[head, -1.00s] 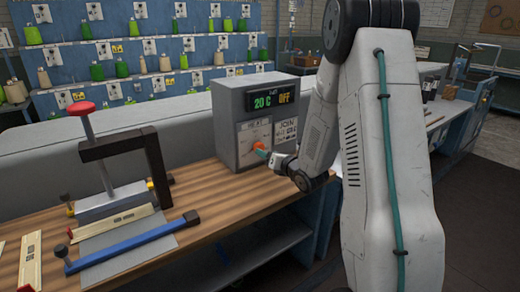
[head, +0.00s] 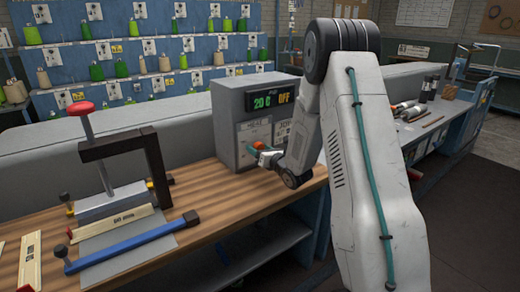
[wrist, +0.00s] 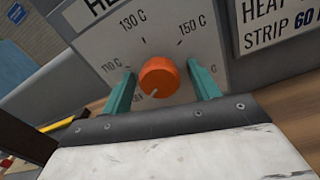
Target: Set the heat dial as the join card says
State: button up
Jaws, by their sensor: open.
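The orange heat dial (wrist: 158,77) is on the front of a grey heater box (head: 226,130), with 110 C, 130 C and 150 C marked on its plate. Its pale pointer mark is at the knob's lower left, away from these three marks. The display (head: 270,101) reads 20 C OFF. The join card (wrist: 278,25) is right of the dial; only "HEAT" and "STRIP 60" are legible, the rest is cut off. My gripper (wrist: 161,70) is open, its teal fingers on either side of the dial with gaps. In the head view the gripper (head: 256,150) partly hides the dial.
A clamp press with a red knob (head: 80,108) stands on the wooden bench (head: 215,195) at left. A blue bar (head: 130,246) and pale strips (head: 30,262) lie near it. Shelves of green and tan spools (head: 95,72) are behind. Bench between press and box is clear.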

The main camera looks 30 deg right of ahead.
jog(key=c, duration=1)
